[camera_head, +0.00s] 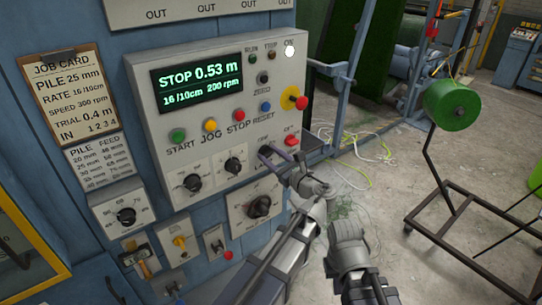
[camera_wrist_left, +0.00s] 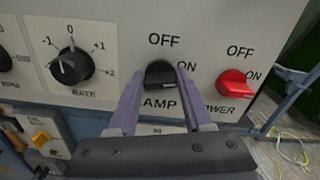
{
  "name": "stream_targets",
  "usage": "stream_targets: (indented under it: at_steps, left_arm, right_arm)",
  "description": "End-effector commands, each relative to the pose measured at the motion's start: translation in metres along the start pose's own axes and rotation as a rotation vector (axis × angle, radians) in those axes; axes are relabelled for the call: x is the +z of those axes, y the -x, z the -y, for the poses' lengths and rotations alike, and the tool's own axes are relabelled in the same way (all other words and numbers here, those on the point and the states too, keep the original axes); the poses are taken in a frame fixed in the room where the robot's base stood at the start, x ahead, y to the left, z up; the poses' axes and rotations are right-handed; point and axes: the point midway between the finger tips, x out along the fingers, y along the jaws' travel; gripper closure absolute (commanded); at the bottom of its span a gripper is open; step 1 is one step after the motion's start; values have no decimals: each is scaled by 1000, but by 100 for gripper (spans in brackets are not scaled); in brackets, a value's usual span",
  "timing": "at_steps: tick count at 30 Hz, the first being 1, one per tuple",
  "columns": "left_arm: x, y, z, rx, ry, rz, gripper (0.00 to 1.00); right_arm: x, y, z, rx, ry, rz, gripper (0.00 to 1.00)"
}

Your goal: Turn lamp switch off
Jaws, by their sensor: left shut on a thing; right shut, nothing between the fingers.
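The black lamp switch (camera_wrist_left: 160,74) shows in the left wrist view, with OFF printed above it and ON to its right. My left gripper (camera_wrist_left: 158,98) has its two fingers around the knob, one on each side, and is shut on it. The fingers partly cover the label, and I cannot tell exactly which way the knob points. In the head view my left gripper (camera_head: 269,154) reaches the lower right of the control box (camera_head: 215,125) and hides most of the switch. My right gripper's fingers do not show.
A red power switch (camera_wrist_left: 235,84) sits close to the right of the lamp switch, and a rate dial (camera_wrist_left: 70,66) to its left. A white indicator (camera_head: 289,50) glows at the box's top right. A green roll (camera_head: 451,104) on a stand is at right.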

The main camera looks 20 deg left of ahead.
Motion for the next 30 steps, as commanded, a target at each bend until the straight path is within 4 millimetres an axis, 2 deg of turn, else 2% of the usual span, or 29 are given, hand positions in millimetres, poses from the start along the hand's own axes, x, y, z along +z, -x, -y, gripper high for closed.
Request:
stream_targets:
  at_steps: [30]
  left_arm:
    - [-3, 1, -5, 2, 962, -2, 100]
  right_arm:
    - [0, -3, 0, 0, 0, 0, 100]
